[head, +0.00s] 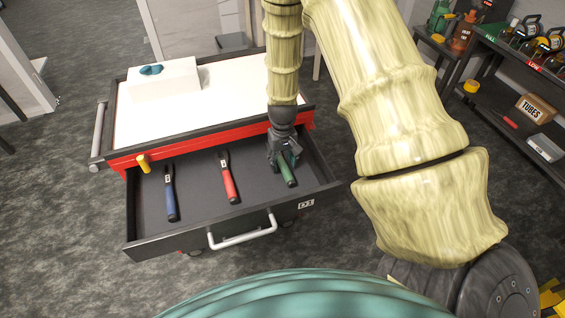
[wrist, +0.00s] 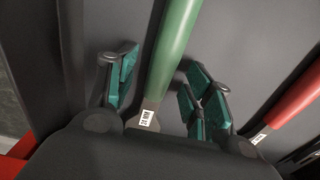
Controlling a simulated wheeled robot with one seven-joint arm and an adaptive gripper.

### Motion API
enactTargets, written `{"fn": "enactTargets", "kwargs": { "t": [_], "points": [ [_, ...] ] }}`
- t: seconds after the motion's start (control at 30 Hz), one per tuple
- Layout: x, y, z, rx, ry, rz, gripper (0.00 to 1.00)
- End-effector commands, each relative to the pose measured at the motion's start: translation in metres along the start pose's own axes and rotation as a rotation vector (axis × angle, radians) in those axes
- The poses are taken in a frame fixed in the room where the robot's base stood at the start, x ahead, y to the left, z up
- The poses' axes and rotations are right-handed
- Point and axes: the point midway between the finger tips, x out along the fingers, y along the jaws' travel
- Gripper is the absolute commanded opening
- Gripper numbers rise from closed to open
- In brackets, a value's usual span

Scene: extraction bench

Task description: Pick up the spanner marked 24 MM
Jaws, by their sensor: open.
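A spanner with a green handle (head: 287,170) lies at the right of the open drawer (head: 195,205). In the wrist view its green handle (wrist: 176,45) runs up the picture, and a small white label (wrist: 146,118) on its metal neck seems to read 24 MM. My gripper (head: 283,158) is down in the drawer at this spanner. In the wrist view its open teal-padded fingers (wrist: 160,75) stand on either side of the handle, with gaps. The spanner's head is hidden under the gripper body.
A red-handled spanner (head: 229,181) and a blue-handled one (head: 170,197) lie left in the drawer. The red one (wrist: 290,115) is right in the wrist view. A yellow cylinder (head: 143,163) stands at the drawer's left. A white box (head: 163,80) sits on the cabinet top.

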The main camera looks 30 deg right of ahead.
Motion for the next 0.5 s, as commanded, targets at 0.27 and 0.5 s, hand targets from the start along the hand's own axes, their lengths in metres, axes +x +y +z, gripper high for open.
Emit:
{"fn": "enactTargets", "kwargs": {
  "t": [0.27, 0.5],
  "points": [
    [0.0044, 0.0, 0.0003, 0.0, 0.0, 0.0, 0.51],
    [0.0043, -0.0001, 0.0003, 0.0, 0.0, 0.0, 0.22]
  ]
}}
